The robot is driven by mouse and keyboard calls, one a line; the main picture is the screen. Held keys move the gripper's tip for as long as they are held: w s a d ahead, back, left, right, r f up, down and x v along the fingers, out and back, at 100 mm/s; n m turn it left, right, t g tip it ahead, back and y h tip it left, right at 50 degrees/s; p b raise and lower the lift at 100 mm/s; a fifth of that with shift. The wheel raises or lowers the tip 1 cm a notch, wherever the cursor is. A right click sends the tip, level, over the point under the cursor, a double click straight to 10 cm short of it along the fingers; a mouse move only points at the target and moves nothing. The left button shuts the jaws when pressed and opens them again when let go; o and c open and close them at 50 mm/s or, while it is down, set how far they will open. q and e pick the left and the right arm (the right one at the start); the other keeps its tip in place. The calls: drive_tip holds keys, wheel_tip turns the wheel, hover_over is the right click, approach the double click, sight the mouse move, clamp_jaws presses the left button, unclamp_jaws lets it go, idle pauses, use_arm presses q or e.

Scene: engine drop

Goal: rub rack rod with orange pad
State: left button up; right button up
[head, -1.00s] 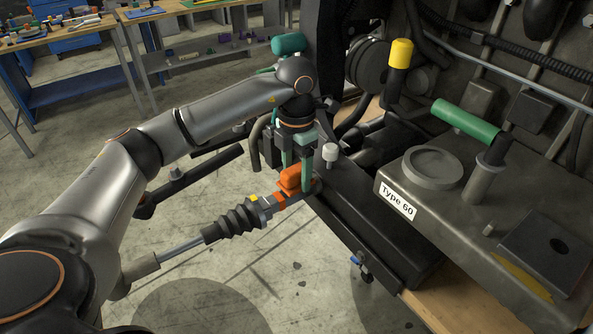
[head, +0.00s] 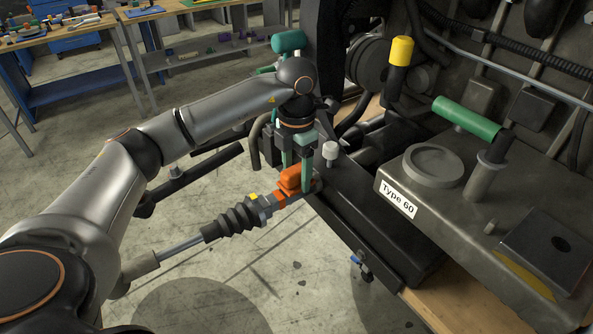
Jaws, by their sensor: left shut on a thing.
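The rack rod (head: 180,247) is a thin metal rod running from the lower left up to a black ribbed bellows (head: 236,219), with a joint end beyond it near the dark engine frame. My left gripper (head: 295,177) points down, its green fingers shut on the orange pad (head: 289,180). The pad is at the upper right end of the rod assembly, beyond the bellows. Orange also shows on the assembly just below the pad. Whether the pad touches the assembly is hard to tell. My right gripper is out of view.
A dark engine frame with a "Type 60" block (head: 398,200) fills the right side. A green handle (head: 467,120) and a yellow-capped post (head: 401,52) stick up there. Workbenches (head: 55,35) stand at the far left. The concrete floor below the rod is mostly open.

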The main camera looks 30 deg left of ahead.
sight(284, 174)
use_arm(q)
drive_tip(key=shift+f, duration=0.4)
drive_tip(key=shift+s+a+r, duration=0.1)
drive_tip(key=shift+s+a, duration=0.25)
drive_tip(key=shift+s, duration=0.4)
drive_tip(key=shift+s+a, duration=0.3)
drive_tip(key=shift+s, duration=0.45)
drive_tip(key=shift+w+d, duration=0.35)
drive_tip(key=shift+w, duration=0.4)
drive_tip(key=shift+w+d, duration=0.3)
drive_tip(key=shift+w, duration=0.45)
